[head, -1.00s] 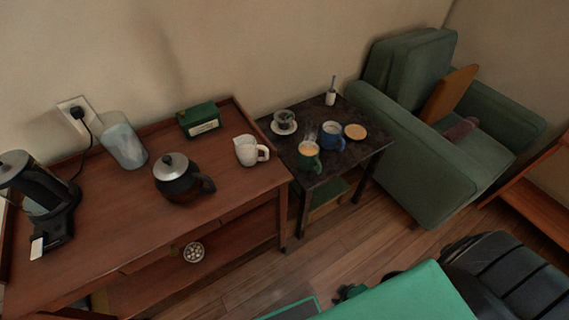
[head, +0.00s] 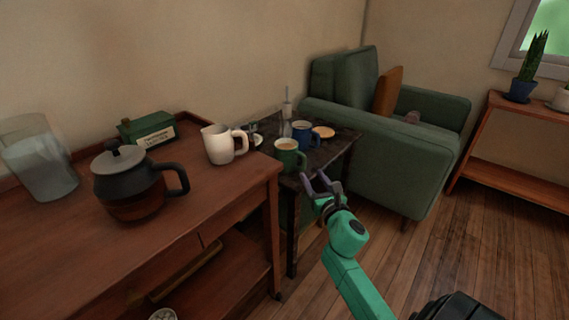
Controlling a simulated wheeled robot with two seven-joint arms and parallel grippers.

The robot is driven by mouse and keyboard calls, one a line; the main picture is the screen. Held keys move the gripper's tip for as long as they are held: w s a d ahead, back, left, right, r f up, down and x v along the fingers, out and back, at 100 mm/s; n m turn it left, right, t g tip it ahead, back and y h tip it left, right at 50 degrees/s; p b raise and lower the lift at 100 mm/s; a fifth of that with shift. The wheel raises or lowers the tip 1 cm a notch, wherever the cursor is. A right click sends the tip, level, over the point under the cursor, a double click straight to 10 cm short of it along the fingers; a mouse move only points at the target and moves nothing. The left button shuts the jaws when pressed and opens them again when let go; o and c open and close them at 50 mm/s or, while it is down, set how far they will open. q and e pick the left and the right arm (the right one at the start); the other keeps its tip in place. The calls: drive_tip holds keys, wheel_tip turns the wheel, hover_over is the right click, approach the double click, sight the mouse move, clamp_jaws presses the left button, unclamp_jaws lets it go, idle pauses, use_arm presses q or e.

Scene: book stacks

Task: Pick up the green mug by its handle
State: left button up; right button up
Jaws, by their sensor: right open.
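The green mug (head: 285,158) stands upright on the small dark table (head: 335,150), near its front left edge, with a light tan drink inside. Its handle is on its right side. My right gripper (head: 315,178) is open and empty, just in front and to the right of the mug, at the table's front edge. Its fingers point up toward the handle side. I cannot tell whether a finger touches the mug. My left gripper is not in view.
A blue mug (head: 304,138) and a round tan-topped dish (head: 323,132) stand behind the green mug. A green armchair (head: 400,145) stands behind right.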

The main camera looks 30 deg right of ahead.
sight(305, 163)
drive_tip(key=b+x, duration=0.1)
drive_tip(key=x, duration=0.6)
drive_tip(key=shift+s, duration=0.1)
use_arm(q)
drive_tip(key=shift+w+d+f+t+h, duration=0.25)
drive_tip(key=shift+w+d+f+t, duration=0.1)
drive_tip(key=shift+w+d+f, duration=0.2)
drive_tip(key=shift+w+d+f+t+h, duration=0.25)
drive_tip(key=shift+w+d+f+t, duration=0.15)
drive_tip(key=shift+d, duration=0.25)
use_arm(e)
clamp_jaws()
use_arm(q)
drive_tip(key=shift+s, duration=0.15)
use_arm(e)
drive_tip(key=shift+s+f, duration=0.1)
